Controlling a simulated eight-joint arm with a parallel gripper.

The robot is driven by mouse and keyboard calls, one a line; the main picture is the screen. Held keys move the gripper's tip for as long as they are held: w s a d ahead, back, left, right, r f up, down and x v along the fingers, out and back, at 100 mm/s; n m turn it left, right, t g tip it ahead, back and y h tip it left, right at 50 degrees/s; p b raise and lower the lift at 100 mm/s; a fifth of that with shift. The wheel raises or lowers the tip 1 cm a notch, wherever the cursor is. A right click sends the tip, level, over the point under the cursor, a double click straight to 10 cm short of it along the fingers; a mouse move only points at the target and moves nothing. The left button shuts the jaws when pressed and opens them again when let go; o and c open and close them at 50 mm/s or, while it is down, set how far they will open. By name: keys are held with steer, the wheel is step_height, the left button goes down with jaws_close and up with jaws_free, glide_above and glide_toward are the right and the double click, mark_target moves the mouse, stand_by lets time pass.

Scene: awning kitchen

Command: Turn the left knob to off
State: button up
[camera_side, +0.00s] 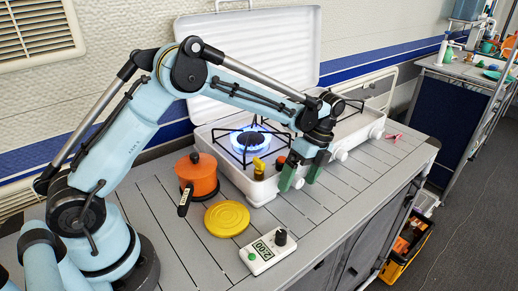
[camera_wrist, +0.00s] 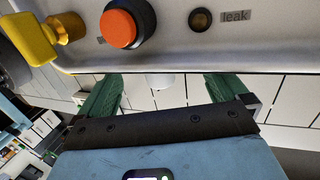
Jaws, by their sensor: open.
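The white camp stove (camera_side: 258,188) stands on the slatted counter, with a blue flame (camera_side: 251,141) on its left burner.
A yellow valve (camera_wrist: 45,40), an orange button (camera_wrist: 124,25) and a leak light (camera_wrist: 201,20) sit on the stove front close by. An orange pot (camera_side: 200,178), yellow lid (camera_side: 227,218) and timer (camera_side: 268,252) stand left and in front.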

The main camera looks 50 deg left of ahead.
mark_target(300, 179)
stand_by(0.3)
steer(key=v, duration=0.7)
steer(key=shift+s, duration=0.35)
steer(key=shift+a+r, duration=0.1)
stand_by(0.4)
steer(key=s+t, duration=0.1)
steer(key=t, duration=0.1)
steer(key=s+t, duration=0.1)
steer(key=t, duration=0.1)
steer(key=shift+s+a+f+t, duration=0.1)
steer(key=shift+f+t, duration=0.7)
steer(key=shift+f, duration=0.9)
steer(key=shift+s+a+f+t, duration=0.15)
steer(key=shift+f+t, duration=0.65)
steer(key=shift+f, duration=0.9)
steer(key=c, duration=1.4)
